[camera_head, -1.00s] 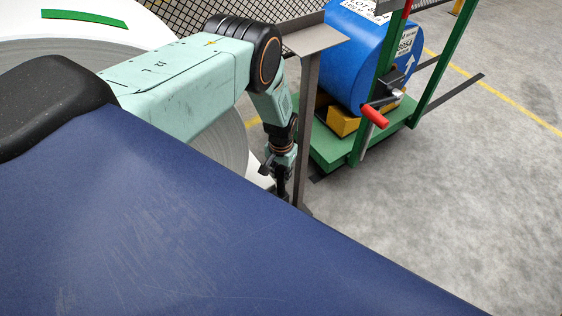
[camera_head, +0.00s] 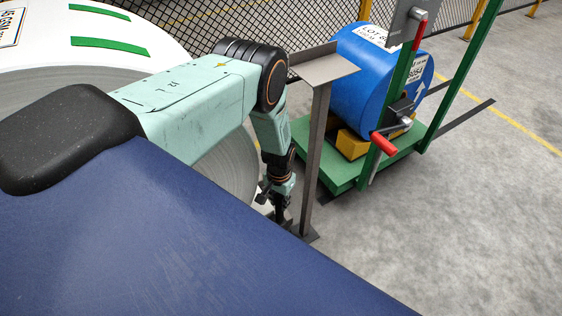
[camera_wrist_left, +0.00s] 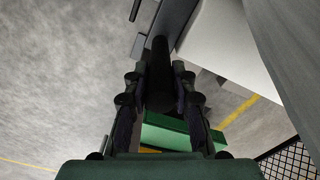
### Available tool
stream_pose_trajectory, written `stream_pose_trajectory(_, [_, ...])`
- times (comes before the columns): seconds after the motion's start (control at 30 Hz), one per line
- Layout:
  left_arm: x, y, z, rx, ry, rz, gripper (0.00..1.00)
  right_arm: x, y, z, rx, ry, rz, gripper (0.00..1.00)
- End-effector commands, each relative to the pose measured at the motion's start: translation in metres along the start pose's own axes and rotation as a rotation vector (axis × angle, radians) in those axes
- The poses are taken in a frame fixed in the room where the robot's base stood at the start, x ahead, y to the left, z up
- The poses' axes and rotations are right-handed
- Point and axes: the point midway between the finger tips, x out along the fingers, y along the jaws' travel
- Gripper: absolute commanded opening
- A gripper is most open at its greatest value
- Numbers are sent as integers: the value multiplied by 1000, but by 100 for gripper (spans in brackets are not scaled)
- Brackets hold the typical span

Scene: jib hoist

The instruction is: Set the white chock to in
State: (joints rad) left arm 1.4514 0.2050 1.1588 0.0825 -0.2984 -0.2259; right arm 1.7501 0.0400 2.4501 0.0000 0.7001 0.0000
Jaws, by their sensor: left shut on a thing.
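My left gripper (camera_head: 280,212) reaches down beside the grey post, at the lower side of the big white roll. Its fingertips are partly hidden in the head view by my blue body. In the left wrist view the gripper (camera_wrist_left: 158,76) is shut on a dark bar (camera_wrist_left: 159,58), which looks like a handle. The white chock (camera_wrist_left: 218,42) seems to be the pale block just right of the bar, against the roll. Whether the bar joins it is unclear. In the head view the chock is mostly hidden behind my arm. My right gripper is not in view.
The white roll (camera_head: 60,60) with green strips stands at the left. A grey steel post (camera_head: 313,150) with a flat top stands close to my left wrist. A green stand (camera_head: 345,178) holds a blue drum (camera_head: 375,70) and red-handled cranks. Bare floor lies at the right.

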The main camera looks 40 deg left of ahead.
Motion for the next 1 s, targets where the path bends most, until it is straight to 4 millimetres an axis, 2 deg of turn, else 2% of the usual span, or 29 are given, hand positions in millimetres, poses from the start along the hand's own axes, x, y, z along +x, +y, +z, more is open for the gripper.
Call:
stream_pose_trajectory(0.03, [0,1,-2,1,5,0,28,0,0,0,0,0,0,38])
stream_pose_trajectory(0.27, [0,1,-2,1,4,0,47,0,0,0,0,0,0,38])
stream_pose_trajectory(0.63, [-3,0,-2,0,3,0,48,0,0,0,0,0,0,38])
stream_pose_trajectory(0.77, [-17,0,-2,-1,4,0,48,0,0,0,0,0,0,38])
stream_pose_trajectory(1.0, [-59,1,-2,0,5,1,48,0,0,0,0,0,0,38])
